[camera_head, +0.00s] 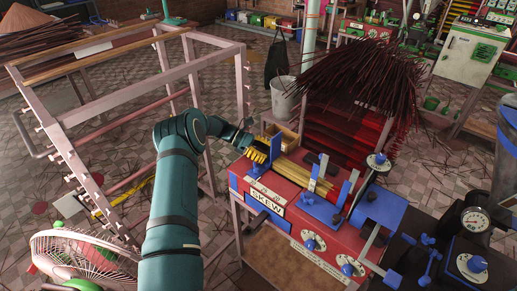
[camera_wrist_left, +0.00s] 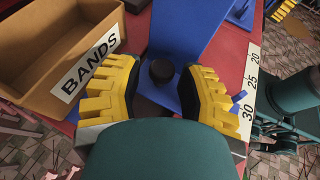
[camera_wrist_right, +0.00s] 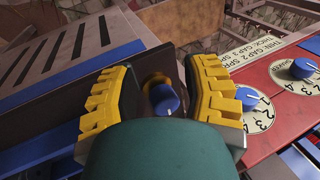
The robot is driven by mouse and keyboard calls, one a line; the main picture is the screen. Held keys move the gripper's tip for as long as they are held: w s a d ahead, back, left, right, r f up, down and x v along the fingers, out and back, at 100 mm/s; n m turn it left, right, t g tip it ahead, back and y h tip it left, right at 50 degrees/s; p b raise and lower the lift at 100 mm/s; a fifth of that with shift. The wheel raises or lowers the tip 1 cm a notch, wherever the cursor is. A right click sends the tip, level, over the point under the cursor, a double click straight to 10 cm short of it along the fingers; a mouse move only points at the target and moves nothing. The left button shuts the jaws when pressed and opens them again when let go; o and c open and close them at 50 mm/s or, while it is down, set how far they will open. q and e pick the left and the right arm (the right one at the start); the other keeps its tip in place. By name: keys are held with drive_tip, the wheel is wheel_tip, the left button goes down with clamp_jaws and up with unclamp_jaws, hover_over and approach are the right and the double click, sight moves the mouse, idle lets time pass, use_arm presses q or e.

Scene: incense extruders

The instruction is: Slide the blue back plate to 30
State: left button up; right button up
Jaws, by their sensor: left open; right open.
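The blue back plate (camera_wrist_left: 185,35) fills the upper middle of the left wrist view, with a black knob (camera_wrist_left: 161,71) on it. My left gripper (camera_wrist_left: 163,88) is open, its yellow fingers on either side of the knob with gaps visible. A white scale (camera_wrist_left: 249,90) reads 20, 25, 30; a small blue pointer (camera_wrist_left: 238,98) lies beside it, seemingly between 25 and 30. In the head view, my left gripper (camera_head: 259,158) is at the plate (camera_head: 276,147) on the red machine's left end. My right gripper (camera_wrist_right: 163,85) is open around a blue knob (camera_wrist_right: 165,98); contact is unclear.
A tan box labelled BANDS (camera_wrist_left: 65,35) stands close left of my left gripper. The red table (camera_head: 282,212) carries a SKEW label, dials and upright blue plates. Bundled dark sticks (camera_head: 362,78) rise behind it. A pink rack (camera_head: 130,95) and a fan (camera_head: 82,258) stand left.

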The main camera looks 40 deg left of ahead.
use_arm(q)
drive_tip(key=v, duration=1.1)
drive_tip(key=shift+a+r, duration=0.2)
drive_tip(key=shift+a, duration=0.1)
drive_tip(key=shift+s, duration=0.1)
